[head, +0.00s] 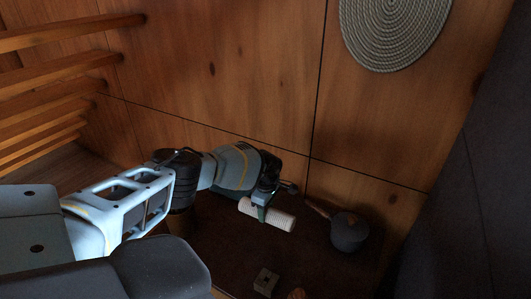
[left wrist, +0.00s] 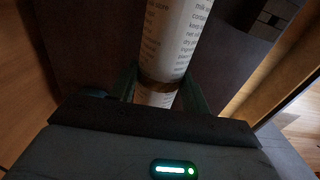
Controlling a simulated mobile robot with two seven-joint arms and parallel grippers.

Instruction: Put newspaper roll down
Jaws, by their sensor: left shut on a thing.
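The newspaper roll (head: 275,217) is a pale cylinder lying roughly level in the head view. My left gripper (head: 264,205) is shut on it, and the roll sticks out on both sides of the fingers. In the left wrist view the roll (left wrist: 176,40) shows printed text and a brown band between the fingers of my left gripper (left wrist: 163,90). The roll is over a dark brown surface (head: 225,248); I cannot tell whether it touches it. My right gripper is not in view.
A dark grey rounded object (head: 348,233) with a brown handle stands right of the roll. A small grey block (head: 265,281) and an orange thing (head: 297,294) are nearer. Wooden wall panels (head: 230,70) rise behind, with a round woven piece (head: 395,32). Wooden slats (head: 60,65) are at left.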

